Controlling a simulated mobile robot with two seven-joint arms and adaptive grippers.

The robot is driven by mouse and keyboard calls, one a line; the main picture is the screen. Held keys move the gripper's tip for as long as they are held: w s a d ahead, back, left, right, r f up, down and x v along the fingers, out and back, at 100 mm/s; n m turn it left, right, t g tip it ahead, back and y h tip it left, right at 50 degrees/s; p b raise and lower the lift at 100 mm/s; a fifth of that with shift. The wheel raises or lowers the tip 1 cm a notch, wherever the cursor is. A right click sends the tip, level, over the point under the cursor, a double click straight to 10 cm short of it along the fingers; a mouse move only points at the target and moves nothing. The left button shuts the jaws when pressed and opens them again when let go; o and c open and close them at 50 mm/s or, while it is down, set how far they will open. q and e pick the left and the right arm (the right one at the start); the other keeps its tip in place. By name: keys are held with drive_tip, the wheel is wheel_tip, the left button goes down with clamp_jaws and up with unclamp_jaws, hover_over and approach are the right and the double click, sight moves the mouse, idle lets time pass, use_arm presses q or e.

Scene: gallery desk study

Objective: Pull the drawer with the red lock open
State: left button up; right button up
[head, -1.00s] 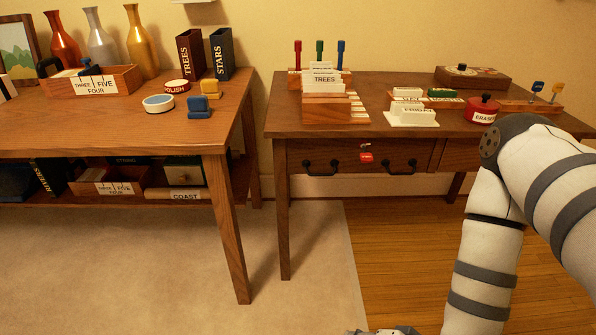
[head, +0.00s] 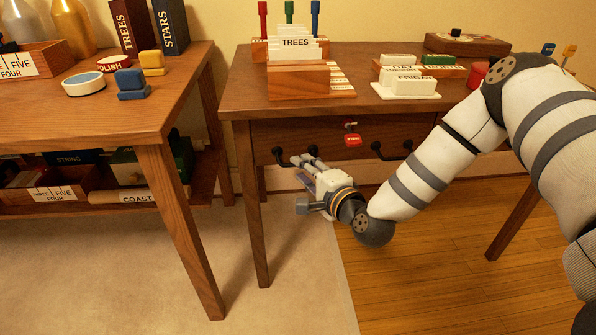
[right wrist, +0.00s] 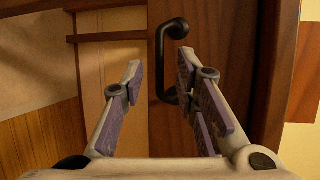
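The drawer with the red lock (head: 325,137) is in the desk at right in the head view and looks shut. Its red lock (head: 352,139) hangs at the middle of its front. It has two black handles: the right one (head: 391,152) is free, the left one (head: 279,155) is partly hidden by my right gripper (head: 305,163). In the right wrist view that gripper (right wrist: 159,66) is open, and a black handle (right wrist: 161,60) stands upright in the picture just ahead of the fingertips, nearer the right finger. No contact is clear. My left gripper is not in view.
The desk top (head: 240,97) bears a card holder (head: 298,82), white cards (head: 412,87) and a wooden box (head: 466,45). A second table (head: 60,128) with a loaded lower shelf stands close at left. The floor before the desk is clear.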

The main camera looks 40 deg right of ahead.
drive_tip(key=shift+x, duration=1.25)
clamp_jaws()
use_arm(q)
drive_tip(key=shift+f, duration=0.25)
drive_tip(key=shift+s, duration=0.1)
